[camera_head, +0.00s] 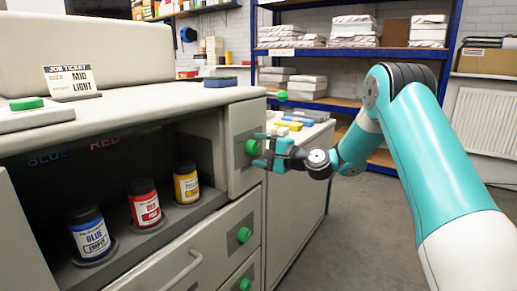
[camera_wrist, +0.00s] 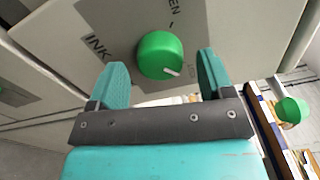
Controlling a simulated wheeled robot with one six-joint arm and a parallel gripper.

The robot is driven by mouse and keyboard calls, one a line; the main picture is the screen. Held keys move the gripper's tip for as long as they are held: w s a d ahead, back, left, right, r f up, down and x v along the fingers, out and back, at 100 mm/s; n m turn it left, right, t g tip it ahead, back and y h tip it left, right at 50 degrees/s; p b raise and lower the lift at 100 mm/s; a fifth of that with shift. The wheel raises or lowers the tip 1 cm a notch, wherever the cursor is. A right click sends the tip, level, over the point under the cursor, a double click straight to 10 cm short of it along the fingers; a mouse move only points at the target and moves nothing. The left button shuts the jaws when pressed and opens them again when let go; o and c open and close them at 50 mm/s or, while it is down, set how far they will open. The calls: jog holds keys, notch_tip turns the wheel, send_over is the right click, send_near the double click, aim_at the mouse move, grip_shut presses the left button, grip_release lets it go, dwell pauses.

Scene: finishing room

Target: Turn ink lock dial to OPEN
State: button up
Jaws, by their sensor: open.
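The ink lock dial (camera_head: 252,147) is a round green knob on a grey panel at the right end of the cabinet front. In the wrist view the dial (camera_wrist: 158,52) has a white mark that points to the lower right, towards faint, partly readable lettering. Letters "EN" show above it and "INK" to its left. My gripper (camera_head: 266,150) is close in front of the dial. In the wrist view my gripper's (camera_wrist: 160,72) two teal fingers are apart, one on each side of the dial, with visible gaps and nothing held.
An open bay left of the dial holds blue (camera_head: 90,235), red (camera_head: 145,203) and yellow (camera_head: 186,183) ink jars. Another green knob (camera_head: 244,235) sits on the drawer front below. A side counter (camera_head: 300,150) with coloured blocks stands behind my gripper. Floor at right is clear.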

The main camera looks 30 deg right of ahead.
jog(key=shift+w+a, duration=0.3)
jog(key=shift+w, duration=0.15)
jog(key=c, duration=0.9)
